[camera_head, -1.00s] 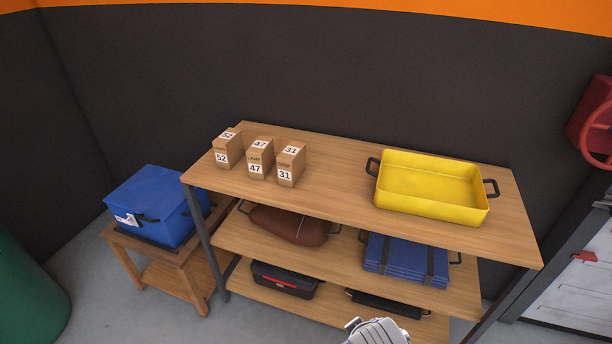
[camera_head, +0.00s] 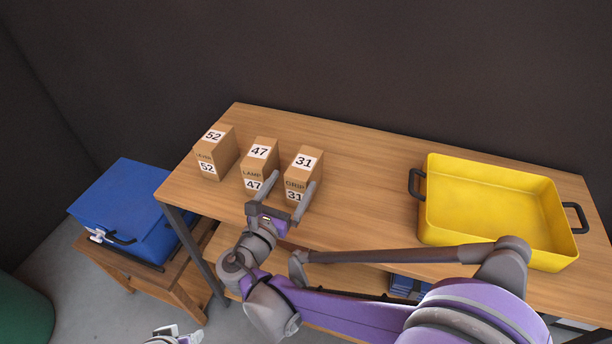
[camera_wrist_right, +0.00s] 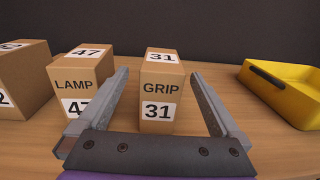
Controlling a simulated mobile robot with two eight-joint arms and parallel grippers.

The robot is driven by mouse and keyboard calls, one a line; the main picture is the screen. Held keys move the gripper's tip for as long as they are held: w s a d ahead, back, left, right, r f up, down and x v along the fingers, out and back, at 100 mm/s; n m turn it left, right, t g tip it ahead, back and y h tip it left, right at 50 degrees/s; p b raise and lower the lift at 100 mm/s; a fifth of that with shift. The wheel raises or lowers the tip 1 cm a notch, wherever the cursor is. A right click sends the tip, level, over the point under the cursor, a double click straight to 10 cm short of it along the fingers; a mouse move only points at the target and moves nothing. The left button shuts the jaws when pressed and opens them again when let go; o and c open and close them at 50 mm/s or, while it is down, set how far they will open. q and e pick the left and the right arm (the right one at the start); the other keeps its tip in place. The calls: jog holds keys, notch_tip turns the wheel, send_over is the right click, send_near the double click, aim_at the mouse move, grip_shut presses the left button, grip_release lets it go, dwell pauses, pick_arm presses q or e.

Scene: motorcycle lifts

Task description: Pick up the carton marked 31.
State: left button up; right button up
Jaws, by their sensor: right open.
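The carton marked 31 (camera_head: 304,173) stands upright on the wooden table top, the rightmost of three brown cartons. In the right wrist view this carton (camera_wrist_right: 161,88) also reads GRIP and stands between and beyond the open fingers. My right gripper (camera_head: 284,186) is open and empty at the carton's front side; its left finger lies between this carton and the carton marked 47 in the picture. I cannot tell whether the fingers touch it. My left gripper (camera_head: 174,337) shows only in part at the bottom edge of the head view; its jaws are unclear.
The carton marked 47 (camera_head: 260,157) stands close on the left, the carton marked 52 (camera_head: 216,150) beyond it. A yellow tray (camera_head: 430,222) with black handles sits at the right. The table top (camera_head: 370,165) between is clear. A blue box (camera_head: 125,205) stands on a low stand.

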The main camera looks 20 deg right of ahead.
aim_at(313, 149)
jog(key=x, duration=0.2)
jog(key=shift+w+d, duration=0.3)
jog(key=p+x, duration=0.1)
jog(key=x, duration=0.4)
jog(key=shift+s, duration=0.15)
grip_shut()
